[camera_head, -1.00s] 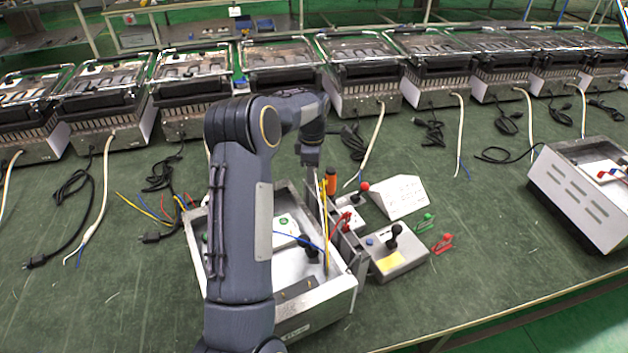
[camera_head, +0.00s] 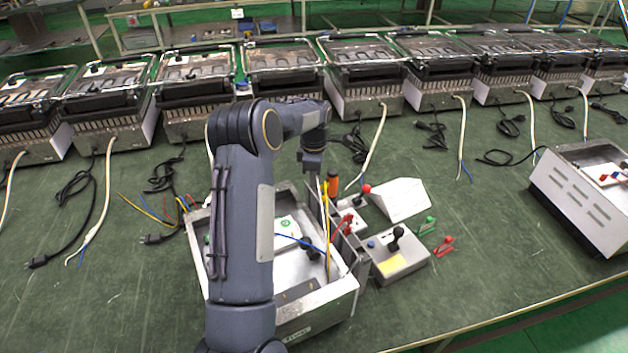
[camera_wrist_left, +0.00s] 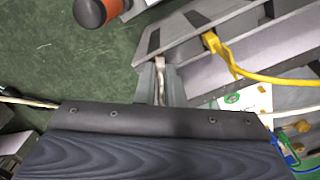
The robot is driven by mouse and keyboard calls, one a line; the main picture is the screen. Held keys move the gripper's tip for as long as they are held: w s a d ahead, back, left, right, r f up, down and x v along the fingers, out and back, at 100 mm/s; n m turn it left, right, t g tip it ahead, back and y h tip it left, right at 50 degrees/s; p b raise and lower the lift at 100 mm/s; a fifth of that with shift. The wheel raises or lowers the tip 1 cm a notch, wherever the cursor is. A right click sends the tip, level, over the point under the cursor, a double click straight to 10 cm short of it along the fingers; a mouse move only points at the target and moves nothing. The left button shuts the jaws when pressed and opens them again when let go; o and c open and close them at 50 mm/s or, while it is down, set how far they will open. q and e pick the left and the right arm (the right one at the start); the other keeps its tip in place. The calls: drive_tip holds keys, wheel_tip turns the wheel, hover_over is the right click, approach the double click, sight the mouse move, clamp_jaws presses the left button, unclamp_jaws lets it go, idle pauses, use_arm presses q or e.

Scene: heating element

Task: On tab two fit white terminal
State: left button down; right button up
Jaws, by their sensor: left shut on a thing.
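My left gripper (camera_head: 315,176) is over the far right wall of the open metal housing (camera_head: 342,296). In the left wrist view its fingertips (camera_wrist_left: 161,88) are shut on the white terminal (camera_wrist_left: 160,66), a small pale piece. A white wire (camera_wrist_left: 25,101) runs out on both sides behind the gripper. The terminal is close to the slotted metal edge; I cannot tell whether it touches a tab. A yellow terminal (camera_wrist_left: 211,42) with a yellow wire sits on that edge to the right. My right gripper is not in view.
An orange-handled tool (camera_head: 332,184) stands just beyond the housing wall; its handle shows in the left wrist view (camera_wrist_left: 97,11). A control box with a black knob (camera_head: 400,258), a white wedge (camera_head: 401,199) and red and green clips lie to the right. Several grills line the back.

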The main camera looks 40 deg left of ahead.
use_arm(q)
drive_tip(key=shift+r, duration=0.15)
drive_tip(key=shift+r, duration=0.25)
wheel_tip(320, 180, up, 2)
drive_tip(key=shift+r, duration=0.15)
drive_tip(key=s+d+r+b, duration=0.2)
drive_tip(key=s+d+r, duration=0.6)
drive_tip(key=s+r, duration=0.3)
drive_tip(key=s+a+f+m+p, duration=0.4)
drive_tip(key=s+a+f+m, duration=0.1)
drive_tip(key=s+m, duration=0.5)
drive_tip(key=shift+s+f+m+p, duration=0.2)
drive_tip(key=shift+f+m+p, duration=0.15)
drive_tip(key=shift+f+m, duration=0.35)
drive_tip(key=shift+r, duration=0.1)
